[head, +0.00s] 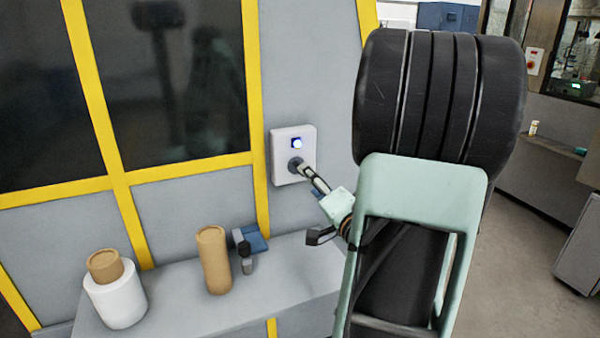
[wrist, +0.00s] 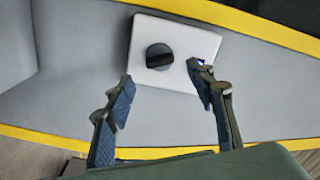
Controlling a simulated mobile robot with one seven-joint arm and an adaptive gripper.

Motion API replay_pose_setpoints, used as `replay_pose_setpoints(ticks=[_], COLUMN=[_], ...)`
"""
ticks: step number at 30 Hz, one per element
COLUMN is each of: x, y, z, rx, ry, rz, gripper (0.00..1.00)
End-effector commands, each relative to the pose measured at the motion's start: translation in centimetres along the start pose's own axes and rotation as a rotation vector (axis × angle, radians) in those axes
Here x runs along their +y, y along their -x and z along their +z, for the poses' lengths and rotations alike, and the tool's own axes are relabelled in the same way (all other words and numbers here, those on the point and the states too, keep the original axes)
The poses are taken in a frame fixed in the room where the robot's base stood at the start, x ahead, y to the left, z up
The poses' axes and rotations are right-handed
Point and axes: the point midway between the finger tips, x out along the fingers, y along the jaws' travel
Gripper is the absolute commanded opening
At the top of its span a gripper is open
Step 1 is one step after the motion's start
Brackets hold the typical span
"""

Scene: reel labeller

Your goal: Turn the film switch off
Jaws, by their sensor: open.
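The film switch is a dark round rotary knob (wrist: 159,57) on a white square plate (head: 282,142) fixed to the grey machine panel. A blue lit square (head: 296,143) sits above the knob on the plate. In the wrist view the knob's grip bar lies roughly crosswise, slightly tilted. My gripper (wrist: 162,92) is open, its two blue-padded fingers apart, with the knob beyond and between them. The right finger overlaps the plate near the blue square, hiding part of it. In the head view my gripper (head: 312,172) reaches the plate and partly covers the knob (head: 295,163).
A grey ledge (head: 185,305) below the plate holds a white roll with a brown core (head: 118,298), a brown tube (head: 213,260) and a small blue and black device (head: 250,243). Yellow frame bars (head: 258,120) border dark windows. Open floor lies at right.

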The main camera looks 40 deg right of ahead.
Motion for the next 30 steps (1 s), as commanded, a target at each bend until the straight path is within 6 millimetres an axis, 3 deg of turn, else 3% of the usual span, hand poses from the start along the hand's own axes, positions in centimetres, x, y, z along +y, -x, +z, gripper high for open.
replay_pose_setpoints(ticks=[3, 9, 15, 22, 30], x=[0.0, 0.0, 0.0, 0.0, 0.0], y=[-2.4, -5.4, -6.5, -6.6, -6.6], z=[0.1, 0.1, 0.0, 0.0, 0.0], rx=[-0.003, -0.001, 0.000, 0.000, 0.000], ry=[0.000, 0.002, 0.002, 0.002, 0.002], rz=[-0.002, -0.001, 0.000, 0.000, 0.000], gripper=[0.50, 0.50, 0.50, 0.50, 0.23])
